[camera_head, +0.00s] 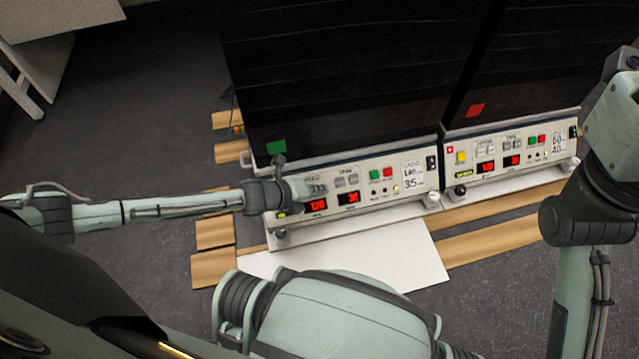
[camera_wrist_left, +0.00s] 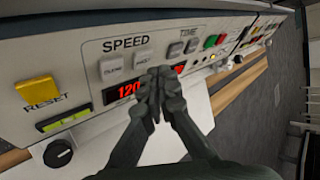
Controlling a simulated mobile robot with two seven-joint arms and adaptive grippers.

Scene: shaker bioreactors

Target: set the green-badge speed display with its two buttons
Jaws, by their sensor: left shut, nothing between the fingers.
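The green badge (camera_head: 276,147) sits on the dark door of the left shaker unit, above its control panel. The red speed display (camera_head: 317,206) reads about 120 in the head view; in the wrist view the display (camera_wrist_left: 127,91) shows 120, its right end hidden by my fingers. Two pale speed buttons stand above it, a left one (camera_wrist_left: 112,67) and a right one (camera_wrist_left: 144,58). My left gripper (camera_wrist_left: 159,84) is shut and empty, its fingertips in front of the panel just below the right button; contact cannot be told. My right gripper is out of view.
A second unit with a red badge (camera_head: 475,110) stands to the right with a similar panel. The left panel also has a time display (camera_head: 348,198), a yellow reset button (camera_wrist_left: 38,90) and a black knob (camera_wrist_left: 58,153). A white sheet (camera_head: 410,255) lies in front.

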